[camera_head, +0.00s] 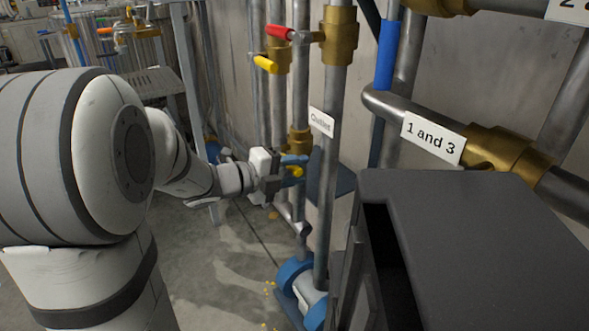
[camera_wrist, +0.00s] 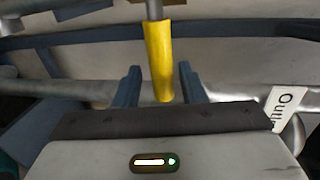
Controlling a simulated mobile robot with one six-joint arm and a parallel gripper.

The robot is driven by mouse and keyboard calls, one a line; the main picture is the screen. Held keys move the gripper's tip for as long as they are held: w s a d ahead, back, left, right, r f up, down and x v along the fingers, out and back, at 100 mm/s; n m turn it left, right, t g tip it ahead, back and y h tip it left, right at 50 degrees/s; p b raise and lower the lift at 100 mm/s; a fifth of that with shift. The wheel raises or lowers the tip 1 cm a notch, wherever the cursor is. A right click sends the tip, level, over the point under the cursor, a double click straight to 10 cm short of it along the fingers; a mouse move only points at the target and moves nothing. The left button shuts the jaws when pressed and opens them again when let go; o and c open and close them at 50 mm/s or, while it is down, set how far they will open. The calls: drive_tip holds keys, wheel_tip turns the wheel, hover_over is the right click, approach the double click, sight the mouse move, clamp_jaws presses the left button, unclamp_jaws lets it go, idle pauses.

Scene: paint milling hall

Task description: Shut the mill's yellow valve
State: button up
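A yellow valve handle (camera_head: 295,171) shows low on the pipes in the head view, partly hidden by my gripper (camera_head: 292,161). In the wrist view the yellow handle (camera_wrist: 158,62) is a long sleeve on a grey stem, pointing toward the gripper's palm. My gripper is open, with one dark blue finger on each side of the handle and a visible gap on both sides. A brass valve body (camera_head: 299,141) sits just above the gripper. A second yellow handle (camera_head: 265,64) sticks out from a higher brass valve.
A red handle (camera_head: 279,31) and a blue handle (camera_head: 387,54) are on nearby pipes. A vertical pipe with an "Outlet" label (camera_head: 321,122) stands just right of my gripper. A dark cabinet (camera_head: 480,215) fills the lower right. Open floor (camera_head: 225,255) lies below the arm.

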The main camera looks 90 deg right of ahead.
drive_tip(key=shift+w+r, duration=0.1)
drive_tip(key=shift+w+a, duration=0.15)
drive_tip(key=shift+w, duration=0.05)
drive_tip(key=p+v, duration=0.2)
drive_tip(key=v, duration=0.5)
idle(0.5)
